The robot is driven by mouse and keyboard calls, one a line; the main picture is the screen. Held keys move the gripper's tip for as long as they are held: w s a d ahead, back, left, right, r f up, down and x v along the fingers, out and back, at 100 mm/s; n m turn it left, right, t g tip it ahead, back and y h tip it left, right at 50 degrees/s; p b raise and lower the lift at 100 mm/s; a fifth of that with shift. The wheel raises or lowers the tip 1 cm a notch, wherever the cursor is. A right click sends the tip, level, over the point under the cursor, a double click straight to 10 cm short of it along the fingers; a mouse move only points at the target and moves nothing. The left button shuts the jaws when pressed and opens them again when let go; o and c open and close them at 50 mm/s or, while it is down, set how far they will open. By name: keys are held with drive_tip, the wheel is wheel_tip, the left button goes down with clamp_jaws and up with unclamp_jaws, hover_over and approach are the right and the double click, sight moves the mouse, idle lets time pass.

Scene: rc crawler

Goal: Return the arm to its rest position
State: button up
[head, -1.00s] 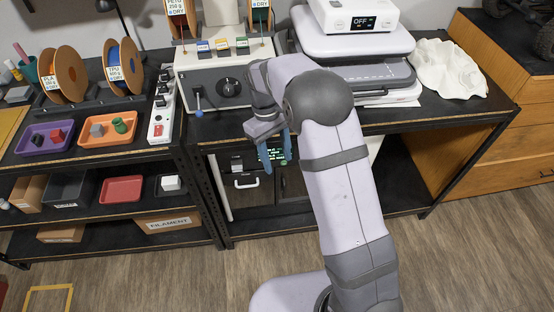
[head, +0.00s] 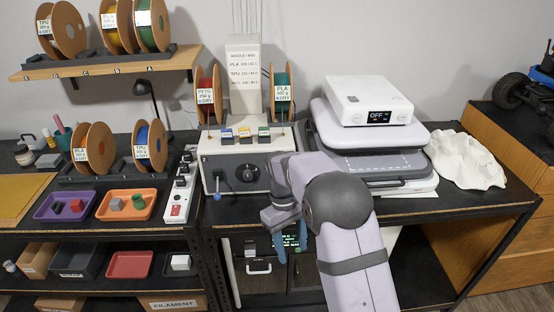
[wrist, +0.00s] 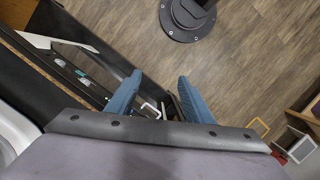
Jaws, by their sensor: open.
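My gripper (head: 290,243) hangs in front of the bench edge, below and right of the grey control machine (head: 240,166). In the wrist view its two blue fingers stand apart with nothing between them (wrist: 158,98). The fingers point down, towards the lower shelf front and the floor. My light purple arm rises from the bottom of the head view, bends at a dark grey joint and hides part of the bench behind it.
A white box reading OFF (head: 368,101) sits on a stacked flat machine right of my arm. A purple tray (head: 52,216), an orange tray (head: 101,212) and a power strip (head: 177,213) lie left. Wooden floor (wrist: 240,75) is open in the wrist view.

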drive_tip(key=s+f+m, duration=0.4)
drive_tip(key=s+f, duration=0.3)
drive_tip(key=s, duration=0.3)
drive_tip(key=s+d+r+m+y, duration=0.1)
drive_tip(key=s+d+r, duration=0.1)
drive_tip(key=s, duration=0.4)
drive_tip(key=s+d+r, duration=0.2)
drive_tip(key=s+r, duration=0.1)
drive_tip(key=s, duration=0.3)
drive_tip(key=shift+w+d+r+m+t, duration=0.1)
drive_tip(key=shift+d+r+m+t, duration=0.1)
drive_tip(key=shift+d+r+t, duration=0.45)
drive_tip(key=shift+w+d+r+m+t, duration=0.15)
drive_tip(key=shift+d+r+m, duration=0.1)
drive_tip(key=shift+r, duration=0.7)
drive_tip(key=shift+w+d+r+m+t, duration=0.15)
drive_tip(key=shift+d+r+t, duration=0.3)
drive_tip(key=shift+r, duration=0.35)
